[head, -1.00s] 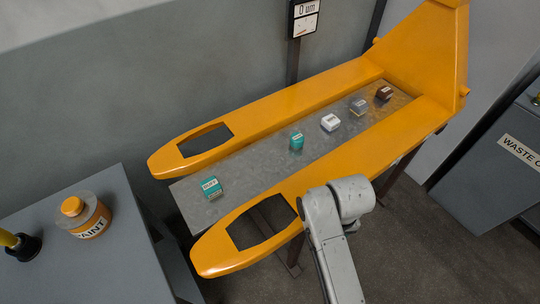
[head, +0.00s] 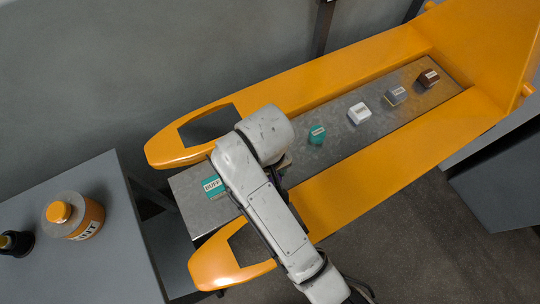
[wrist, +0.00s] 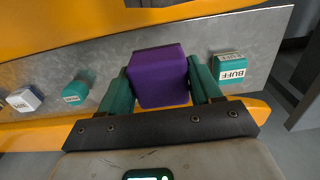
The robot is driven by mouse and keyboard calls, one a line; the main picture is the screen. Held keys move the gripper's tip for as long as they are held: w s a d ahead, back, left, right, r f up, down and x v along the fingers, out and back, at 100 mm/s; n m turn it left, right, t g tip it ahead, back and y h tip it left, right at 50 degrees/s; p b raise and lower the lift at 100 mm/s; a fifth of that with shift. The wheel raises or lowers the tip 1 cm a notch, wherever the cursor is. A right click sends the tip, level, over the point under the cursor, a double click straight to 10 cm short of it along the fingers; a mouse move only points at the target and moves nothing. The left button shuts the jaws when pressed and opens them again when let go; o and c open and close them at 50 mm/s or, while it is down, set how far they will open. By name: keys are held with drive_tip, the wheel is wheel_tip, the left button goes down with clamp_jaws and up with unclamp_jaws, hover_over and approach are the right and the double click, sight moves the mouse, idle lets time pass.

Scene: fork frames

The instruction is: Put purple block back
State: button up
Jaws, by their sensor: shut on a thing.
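In the wrist view my gripper (wrist: 160,92) is shut on the purple block (wrist: 160,72), with one green finger against each side of it. The block is over the grey metal strip (wrist: 105,60) between the yellow forks; I cannot tell whether it touches the strip. A teal block labelled BUFF (wrist: 229,68) is to its right, and another teal block (wrist: 76,92) is to its left, both apart from it. In the head view my arm hides the gripper and the purple block.
On the strip in the head view stand a teal block (head: 317,134), a white block (head: 359,114), a grey block (head: 396,95) and a brown block (head: 429,78). Yellow forks (head: 360,188) border the strip. A paint jar (head: 75,216) stands on the left table (head: 100,265).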

drive_tip(key=w+f, duration=0.2)
drive_tip(key=w+f+b, duration=0.1)
drive_tip(key=w+f, duration=0.1)
drive_tip(key=w, duration=0.1)
drive_tip(key=w+f+b, duration=0.1)
drive_tip(key=w+f, duration=0.1)
drive_tip(key=w, duration=0.1)
drive_tip(key=shift+w+a+f, duration=0.1)
drive_tip(key=shift+w+f, duration=0.15)
drive_tip(key=shift+f, duration=0.05)
drive_tip(key=shift+w+f, duration=0.5)
drive_tip(key=shift+f, duration=1.75)
drive_tip(key=shift+f, duration=0.15)
drive_tip(key=o, duration=1.2)
